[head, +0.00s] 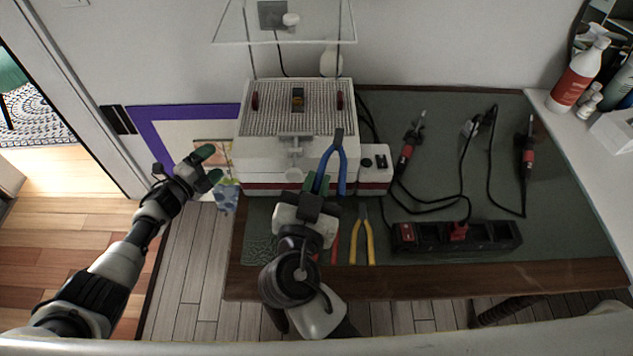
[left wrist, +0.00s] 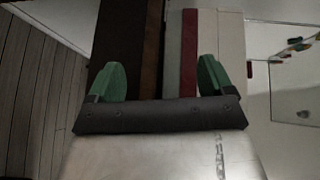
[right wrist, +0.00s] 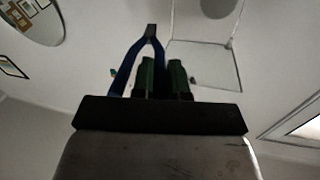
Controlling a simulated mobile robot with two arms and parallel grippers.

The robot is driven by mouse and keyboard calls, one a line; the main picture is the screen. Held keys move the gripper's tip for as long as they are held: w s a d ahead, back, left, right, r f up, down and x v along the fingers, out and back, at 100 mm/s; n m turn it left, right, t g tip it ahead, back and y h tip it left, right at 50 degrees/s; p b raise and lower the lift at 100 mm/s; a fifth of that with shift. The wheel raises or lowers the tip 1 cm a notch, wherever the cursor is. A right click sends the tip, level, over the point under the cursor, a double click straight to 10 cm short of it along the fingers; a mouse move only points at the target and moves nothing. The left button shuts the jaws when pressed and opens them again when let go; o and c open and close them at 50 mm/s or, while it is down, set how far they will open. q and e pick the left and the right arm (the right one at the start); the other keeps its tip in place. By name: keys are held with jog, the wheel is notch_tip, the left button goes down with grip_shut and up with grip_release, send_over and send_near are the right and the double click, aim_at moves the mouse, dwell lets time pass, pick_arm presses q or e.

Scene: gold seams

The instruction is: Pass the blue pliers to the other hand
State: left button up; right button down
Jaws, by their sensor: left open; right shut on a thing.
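The blue pliers (head: 342,168) have blue handles and a dark head that points up and away in the head view. My right gripper (head: 318,184) is shut on one of their handles and holds them in front of the white box machine. In the right wrist view the pliers (right wrist: 117,72) rise between and beside the green fingertips of my right gripper (right wrist: 163,78), dark head at the top. My left gripper (head: 207,164) is open and empty, left of the machine and apart from the pliers. Its two green fingers stand wide apart in the left wrist view (left wrist: 158,80).
The white machine (head: 260,150) stands on the green-topped workbench (head: 380,218). Yellow pliers (head: 362,240) and a red-handled tool (head: 335,246) lie near the front edge. A black power strip (head: 480,236) and soldering irons with cables lie right. A clear panel (head: 285,28) hangs above.

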pick_arm(q)
jog(key=s+a+f+n+g+y, duration=0.15)
jog(key=s+f+n+y, duration=0.25)
jog(key=s+f+n, duration=0.55)
jog(key=s+f+n+g+y, duration=0.3)
jog(key=s+f+n+y, duration=0.1)
jog(key=s+f, duration=0.95)
jog(key=s+d+f+n+g, duration=0.1)
jog(key=s+f, duration=0.3)
jog(key=s, duration=0.7)
jog(key=s+d+f+n+g+y, duration=0.1)
jog(key=s+f+n+g, duration=0.3)
jog(key=s, duration=0.7)
jog(key=s+d+f+n+g, duration=0.1)
jog(key=s+f+n+g, duration=0.2)
jog(key=s, duration=0.7)
jog(key=shift+s+d+f+y, duration=0.2)
jog(key=shift+s+f+y, duration=0.2)
jog(key=shift+f, duration=0.45)
jog(key=shift+g, duration=0.25)
